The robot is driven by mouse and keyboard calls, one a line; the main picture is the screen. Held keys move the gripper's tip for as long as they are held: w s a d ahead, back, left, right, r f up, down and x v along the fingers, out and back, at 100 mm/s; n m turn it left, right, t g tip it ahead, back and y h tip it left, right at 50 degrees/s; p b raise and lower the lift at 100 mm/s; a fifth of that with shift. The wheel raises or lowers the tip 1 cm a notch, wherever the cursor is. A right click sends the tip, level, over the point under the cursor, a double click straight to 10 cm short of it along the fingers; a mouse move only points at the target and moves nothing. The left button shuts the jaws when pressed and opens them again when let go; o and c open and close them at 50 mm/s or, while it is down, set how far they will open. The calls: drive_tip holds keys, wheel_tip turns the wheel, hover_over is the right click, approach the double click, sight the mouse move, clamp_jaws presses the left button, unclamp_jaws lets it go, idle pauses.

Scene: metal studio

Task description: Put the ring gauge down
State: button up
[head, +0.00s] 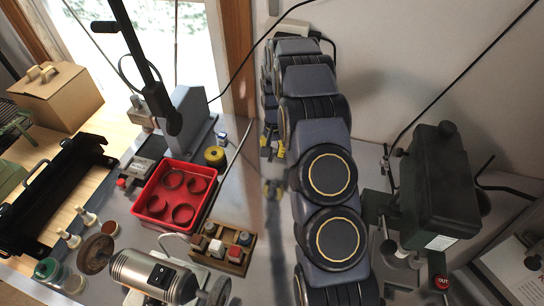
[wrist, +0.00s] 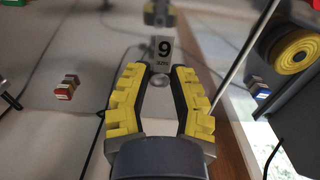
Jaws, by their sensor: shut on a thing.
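My gripper (wrist: 161,70) shows in the wrist view with its yellow-padded fingers shut around a small grey piece with a "9" on its face (wrist: 164,47), which I take as the ring gauge. A small shiny round part sits below the number, between the fingers. In the head view my gripper (head: 272,148) is partly hidden beside my arm, above the metal bench (head: 248,205). The ring gauge cannot be made out clearly there. Whether it touches the bench cannot be told.
A red tray (head: 161,216) with several dark rings stands left of my gripper. A wooden block holder (head: 238,265), a yellow round thing (head: 215,156) and a bench grinder (head: 150,277) are nearby. A dark green machine (head: 437,185) stands right of my arm. A bare bench strip lies below my gripper.

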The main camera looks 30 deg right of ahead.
drive_tip(key=w+f, duration=0.1)
drive_tip(key=w+d+f, duration=0.1)
drive_tip(key=f, duration=0.1)
drive_tip(key=shift+w+f, duration=0.25)
drive_tip(key=shift+w, duration=0.15)
drive_tip(key=shift+d+f, duration=0.1)
drive_tip(key=shift+f, duration=1.55)
drive_tip(key=shift+f, duration=0.1)
drive_tip(key=o, duration=0.8)
